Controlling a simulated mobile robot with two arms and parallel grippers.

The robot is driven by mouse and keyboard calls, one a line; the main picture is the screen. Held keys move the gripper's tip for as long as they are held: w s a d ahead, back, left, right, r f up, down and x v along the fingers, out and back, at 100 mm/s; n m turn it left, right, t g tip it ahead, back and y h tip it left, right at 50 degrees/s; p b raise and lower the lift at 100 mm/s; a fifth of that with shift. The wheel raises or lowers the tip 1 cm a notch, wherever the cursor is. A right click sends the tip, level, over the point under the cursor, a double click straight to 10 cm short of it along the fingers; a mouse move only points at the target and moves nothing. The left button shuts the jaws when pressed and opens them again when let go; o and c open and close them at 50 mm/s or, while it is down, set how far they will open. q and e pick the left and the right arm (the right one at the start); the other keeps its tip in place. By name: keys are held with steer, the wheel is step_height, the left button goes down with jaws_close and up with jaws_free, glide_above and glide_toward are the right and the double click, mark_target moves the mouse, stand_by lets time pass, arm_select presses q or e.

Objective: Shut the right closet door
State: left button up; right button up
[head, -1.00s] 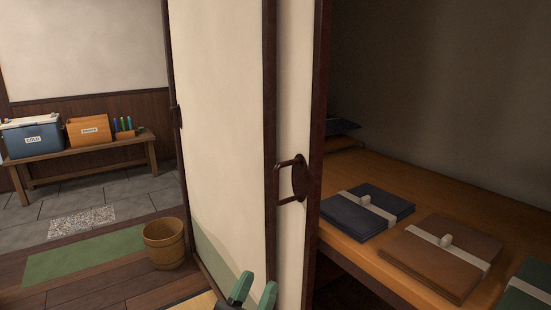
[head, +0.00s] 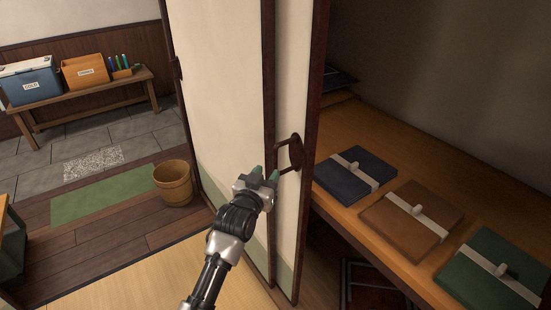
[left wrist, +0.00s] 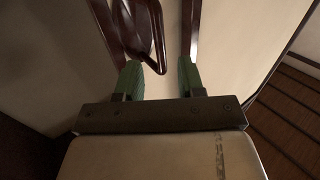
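The right closet door (head: 297,95) is a cream panel with a dark frame, standing at the left of the open closet. A dark bar handle (head: 290,155) sits on it; the handle also shows in the left wrist view (left wrist: 158,45). My left gripper (head: 264,175) is open with green fingertips, just left of and below the handle. In the left wrist view, the handle's lower end lies between the two fingertips (left wrist: 160,70) in the picture, nearer the left one. I cannot tell whether they touch. My right gripper is not in view.
The closet shelf (head: 340,120) holds dark blue, brown and green folded bundles, right of the door. Another cream panel (head: 220,90) stands left of it. A wooden bucket (head: 174,183) stands on the floor beyond. A bench (head: 90,100) carries boxes at the back left.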

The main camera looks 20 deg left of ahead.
mark_target(274, 163)
arm_select(q)
steer(key=w, duration=0.6)
steer(key=shift+w+d, duration=0.3)
jaws_close()
